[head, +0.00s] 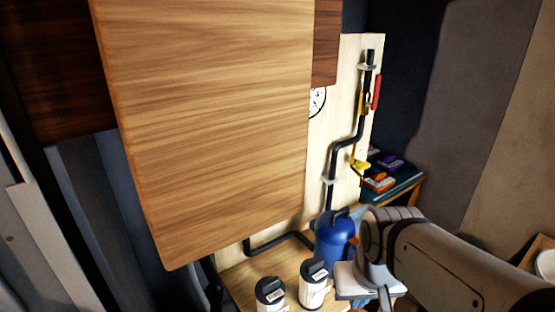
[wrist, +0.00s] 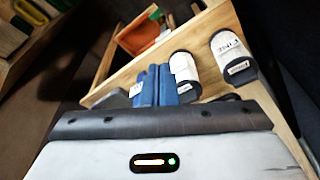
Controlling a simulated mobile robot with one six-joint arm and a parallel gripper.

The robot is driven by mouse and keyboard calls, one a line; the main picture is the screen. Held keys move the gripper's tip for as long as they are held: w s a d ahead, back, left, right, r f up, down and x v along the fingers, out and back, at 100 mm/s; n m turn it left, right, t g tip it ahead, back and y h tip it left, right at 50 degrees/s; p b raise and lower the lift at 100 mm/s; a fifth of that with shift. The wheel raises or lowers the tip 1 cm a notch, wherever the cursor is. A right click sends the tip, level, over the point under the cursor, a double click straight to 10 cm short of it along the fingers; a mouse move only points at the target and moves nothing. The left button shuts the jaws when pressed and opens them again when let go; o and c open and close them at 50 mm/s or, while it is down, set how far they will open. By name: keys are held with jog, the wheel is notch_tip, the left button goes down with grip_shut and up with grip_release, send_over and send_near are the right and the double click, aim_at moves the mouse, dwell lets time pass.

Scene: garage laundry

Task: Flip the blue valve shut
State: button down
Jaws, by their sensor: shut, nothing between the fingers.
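Black pipework (head: 345,145) runs up a pale wooden board on the wall. A red lever (head: 376,92) lies along the pipe near the top, and a yellow valve handle (head: 360,165) sticks out lower down. I cannot make out a blue valve handle on the pipe; the large wooden panel hides part of the board.
A big wooden panel (head: 210,120) fills the left foreground. A blue jug (head: 333,238) stands on the workbench beside my wrist. Two white canisters with dark lids (head: 270,293) (head: 315,283) stand at the front. A shelf (head: 405,187) with coloured boxes is behind at right.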

jog(key=w+a+r+n+t+y, duration=0.2)
jog(key=w+a+r+n+t, duration=0.15)
jog(key=w+a+r, duration=0.4)
jog(key=w+a+r+n+t+y, duration=0.1)
jog(key=w+a+r+n+t, duration=0.3)
jog(key=w+r, duration=0.6)
jog(key=w+a+f+g+p, duration=0.1)
jog(key=w+a+f, duration=0.2)
jog(key=w+f, duration=0.5)
jog(key=shift+w+a, duration=0.25)
jog(key=shift+w, duration=0.2)
jog(key=shift+f, duration=0.1)
jog(key=f+b, duration=0.1)
jog(key=b, duration=0.1)
jog(key=d+f+b, duration=0.1)
jog(key=b, duration=0.2)
jog(key=shift+w+d, duration=0.1)
jog(key=shift+w, duration=0.2)
